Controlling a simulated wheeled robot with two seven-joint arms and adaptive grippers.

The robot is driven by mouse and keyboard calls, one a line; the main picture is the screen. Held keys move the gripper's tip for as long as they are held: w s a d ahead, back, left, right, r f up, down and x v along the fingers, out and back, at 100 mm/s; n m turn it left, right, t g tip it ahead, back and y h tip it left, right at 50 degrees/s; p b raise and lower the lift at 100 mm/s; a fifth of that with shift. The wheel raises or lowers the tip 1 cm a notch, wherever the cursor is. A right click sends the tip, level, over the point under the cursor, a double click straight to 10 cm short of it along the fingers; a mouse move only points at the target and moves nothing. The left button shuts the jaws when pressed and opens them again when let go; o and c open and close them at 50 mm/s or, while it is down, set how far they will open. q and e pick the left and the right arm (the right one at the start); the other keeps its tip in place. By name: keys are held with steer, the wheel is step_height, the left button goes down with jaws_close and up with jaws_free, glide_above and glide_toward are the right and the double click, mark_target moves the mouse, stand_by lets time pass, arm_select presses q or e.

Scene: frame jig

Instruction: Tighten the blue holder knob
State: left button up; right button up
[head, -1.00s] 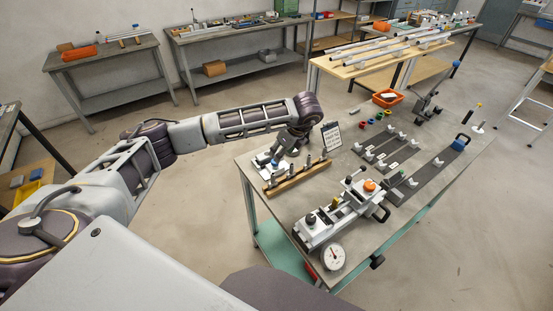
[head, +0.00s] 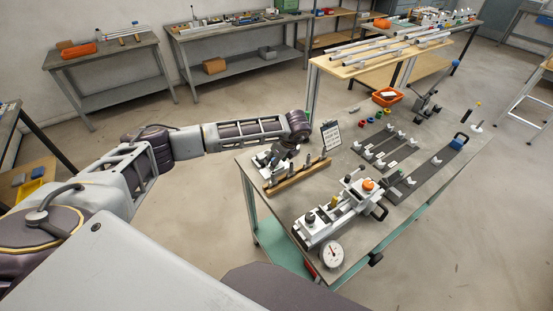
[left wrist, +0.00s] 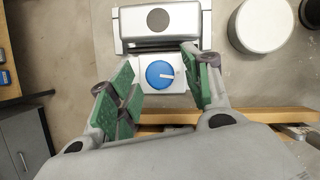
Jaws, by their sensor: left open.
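The blue holder knob (left wrist: 160,75) is a round disc with a white pointer line, on a pale block of the holder (left wrist: 163,20) in the left wrist view. My left gripper (left wrist: 158,72) is open, with its green-padded fingers on either side of the knob and apparent gaps to both. I cannot tell how high the fingertips are above it. In the head view my left gripper (head: 272,157) is over the holder at the table's left edge, and the knob is hidden there. My right gripper is not in view.
A wooden rack (head: 297,177) with several upright pegs stands just in front of the holder. A clipboard (head: 331,135) stands behind it. A grey clamp fixture (head: 335,212) and a dial gauge (head: 331,253) are nearer. Dark rails (head: 430,170) lie to the right.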

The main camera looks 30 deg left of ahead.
arm_select(q)
steer(key=c, duration=1)
steer(key=shift+c, duration=0.2)
